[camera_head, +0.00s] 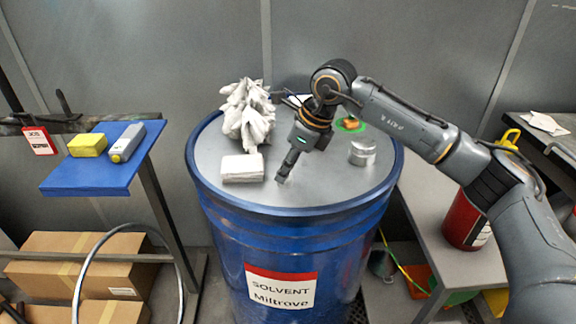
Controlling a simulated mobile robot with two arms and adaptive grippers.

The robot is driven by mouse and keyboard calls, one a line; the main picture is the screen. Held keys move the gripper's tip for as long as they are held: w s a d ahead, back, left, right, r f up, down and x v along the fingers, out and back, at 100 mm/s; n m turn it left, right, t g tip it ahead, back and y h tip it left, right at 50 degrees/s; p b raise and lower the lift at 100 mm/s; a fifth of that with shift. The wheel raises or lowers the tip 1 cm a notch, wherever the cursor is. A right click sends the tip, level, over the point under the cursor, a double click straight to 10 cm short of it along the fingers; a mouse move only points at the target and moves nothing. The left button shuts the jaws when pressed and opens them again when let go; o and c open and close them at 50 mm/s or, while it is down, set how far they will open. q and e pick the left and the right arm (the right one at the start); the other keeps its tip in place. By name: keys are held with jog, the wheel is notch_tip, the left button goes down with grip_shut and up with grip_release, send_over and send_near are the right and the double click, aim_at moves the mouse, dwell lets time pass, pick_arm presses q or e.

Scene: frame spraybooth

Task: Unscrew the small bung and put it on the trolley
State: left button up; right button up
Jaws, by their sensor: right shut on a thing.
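The blue solvent drum (296,235) stands upright in the middle with a grey lid. My right gripper (284,180) points down at the front middle of the lid. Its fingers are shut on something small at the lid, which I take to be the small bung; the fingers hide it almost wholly. I cannot tell whether it is still seated in the lid. No wheels show, so I cannot tell for sure which surface is the trolley; a grey bench (428,218) stands to the right of the drum. My left gripper is not in view.
On the lid are crumpled white rags (247,112), a folded white cloth (242,168), a silver cylinder (362,153) and an orange piece (350,123). A red can (466,218) stands on the bench. A blue shelf (90,176) at left holds a yellow block (87,145) and a grey device (126,142).

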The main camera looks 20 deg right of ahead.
jog(key=shift+s+a, duration=0.1)
jog(key=shift+a, duration=0.1)
jog(key=n+g+p, duration=0.1)
jog(key=n, duration=0.2)
jog(key=shift+y, duration=0.3)
jog(key=shift+f+n+g, duration=0.1)
jog(key=shift+n+g, duration=0.2)
jog(key=shift+n, duration=0.6)
jog(key=shift+n+g+p, duration=0.4)
jog(key=shift+n+p, duration=0.05)
jog(key=shift+n, duration=0.45)
jog(key=shift+n+g, duration=0.6)
jog(key=shift+n, duration=0.8)
